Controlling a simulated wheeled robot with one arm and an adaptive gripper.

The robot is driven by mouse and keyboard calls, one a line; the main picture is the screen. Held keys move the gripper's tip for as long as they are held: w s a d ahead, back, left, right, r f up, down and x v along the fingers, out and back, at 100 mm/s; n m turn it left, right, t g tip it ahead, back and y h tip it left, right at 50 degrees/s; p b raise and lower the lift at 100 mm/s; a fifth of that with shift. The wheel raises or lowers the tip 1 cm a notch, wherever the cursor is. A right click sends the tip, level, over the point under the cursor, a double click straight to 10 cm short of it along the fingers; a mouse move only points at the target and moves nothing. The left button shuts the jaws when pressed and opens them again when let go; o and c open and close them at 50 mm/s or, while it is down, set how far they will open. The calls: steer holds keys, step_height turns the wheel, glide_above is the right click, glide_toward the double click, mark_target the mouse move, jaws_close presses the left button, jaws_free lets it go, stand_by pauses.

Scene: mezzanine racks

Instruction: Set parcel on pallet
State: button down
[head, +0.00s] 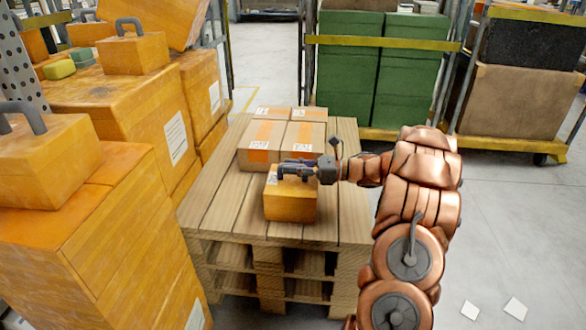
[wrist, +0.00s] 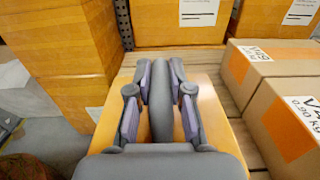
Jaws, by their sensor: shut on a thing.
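The parcel (head: 291,205) is an orange-yellow box with a dark handle on top. In the head view it is upright at the front middle of the wooden pallet (head: 215,215), over its slats. My gripper (head: 288,170) is shut on the parcel's handle, reaching in from the right. In the wrist view the gripper (wrist: 160,100) has its fingers on both sides of the grey handle, with the orange parcel top (wrist: 215,125) below. Whether the parcel's underside touches the slats cannot be told; it is hidden.
Brown taped cartons (head: 283,145) stand on the pallet just behind the parcel. Large orange boxes (head: 130,110) are stacked along the left, close to the pallet. Roll cages with green boxes (head: 380,70) stand behind.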

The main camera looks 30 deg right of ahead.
steer(key=c, duration=1.1)
jaws_free()
steer(key=shift+o, duration=0.2)
steer(key=shift+r, duration=0.1)
